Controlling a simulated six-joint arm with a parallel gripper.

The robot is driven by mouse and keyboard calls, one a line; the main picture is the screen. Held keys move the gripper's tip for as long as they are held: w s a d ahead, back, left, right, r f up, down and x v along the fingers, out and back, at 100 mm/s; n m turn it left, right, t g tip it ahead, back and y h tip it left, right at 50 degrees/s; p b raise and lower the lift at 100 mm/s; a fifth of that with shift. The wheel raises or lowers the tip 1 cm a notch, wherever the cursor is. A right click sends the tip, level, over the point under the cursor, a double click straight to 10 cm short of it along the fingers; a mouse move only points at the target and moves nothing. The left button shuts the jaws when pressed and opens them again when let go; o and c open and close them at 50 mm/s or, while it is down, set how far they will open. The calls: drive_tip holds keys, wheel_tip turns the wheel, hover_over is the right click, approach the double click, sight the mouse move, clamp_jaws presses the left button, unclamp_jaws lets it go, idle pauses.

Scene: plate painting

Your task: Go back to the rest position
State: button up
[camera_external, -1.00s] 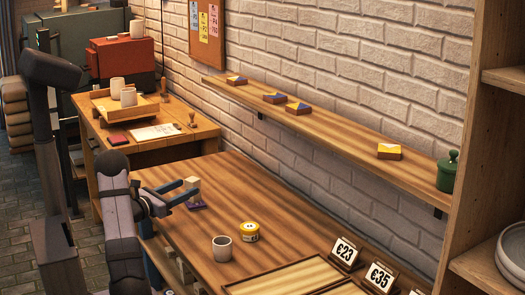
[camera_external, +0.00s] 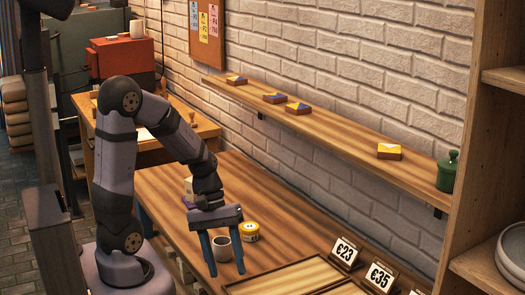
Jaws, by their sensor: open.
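My gripper (camera_external: 226,268) points down over the near left part of the wooden table (camera_external: 295,220), with its two blue fingers spread apart. It is open, and nothing shows held in it. A grey cup (camera_external: 221,246) shows between the fingers in the picture; I cannot tell whether it stands between them or behind them. A yellow round tin (camera_external: 250,231) is just right of the gripper.
Two framed trays (camera_external: 290,275) with price signs (camera_external: 345,250) lie at the table's front right. A wall shelf (camera_external: 340,135) holds several small blocks and a green jar (camera_external: 447,172). A side table (camera_external: 205,128) and red box (camera_external: 137,58) stand behind my arm. The table's middle is clear.

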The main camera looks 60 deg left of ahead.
drive_tip(key=shift+s+a+r+m+y+p, duration=0.25)
drive_tip(key=shift+s+r+m+y+p, duration=0.35)
drive_tip(key=shift+m, duration=0.9)
drive_tip(key=shift+s+a+r+m+y+p, duration=0.25)
drive_tip(key=shift+r+m+y+p, duration=0.45)
drive_tip(key=shift+m, duration=0.8)
drive_tip(key=shift+s+a+r+m+y+p, duration=0.2)
drive_tip(key=shift+s+r+m+y+p, duration=0.4)
drive_tip(key=shift+m+y, duration=0.65)
